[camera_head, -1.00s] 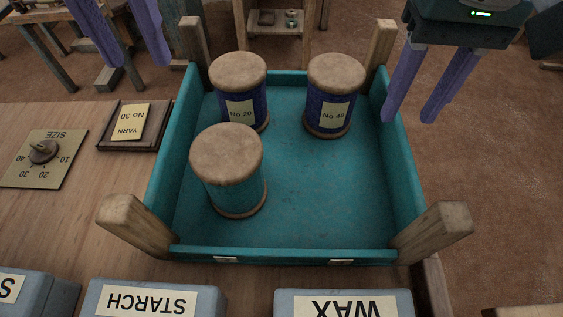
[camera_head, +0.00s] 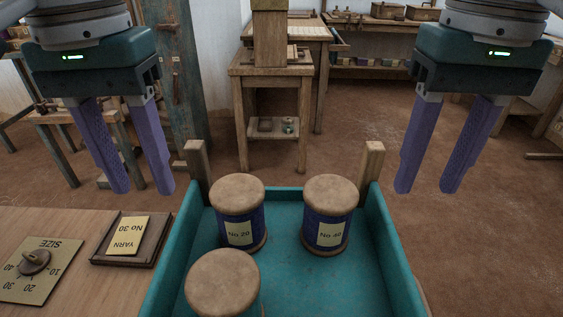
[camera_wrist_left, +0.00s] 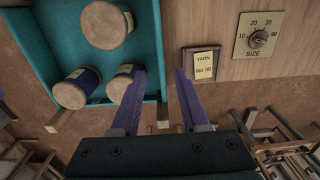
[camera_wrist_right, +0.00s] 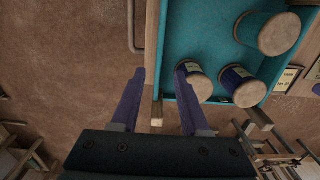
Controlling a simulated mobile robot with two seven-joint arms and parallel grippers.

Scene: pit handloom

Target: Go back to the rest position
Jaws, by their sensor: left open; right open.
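My left gripper (camera_head: 136,190) is open and empty, raised at the upper left of the head view, beyond the bench and left of the teal tray. My right gripper (camera_head: 423,192) is open and empty at the upper right, above the floor to the right of the tray. Both hang with fingers pointing down. Their fingers also show apart, with nothing between them, in the left wrist view (camera_wrist_left: 158,72) and in the right wrist view (camera_wrist_right: 159,70).
The teal tray (camera_head: 386,250) with wooden corner posts holds spools No 20 (camera_head: 240,212) and No 40 (camera_head: 327,215), and a teal spool (camera_head: 223,285). A YARN No 30 card (camera_head: 128,236) and a SIZE dial (camera_head: 35,262) lie left. A wooden stand (camera_head: 272,95) is behind.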

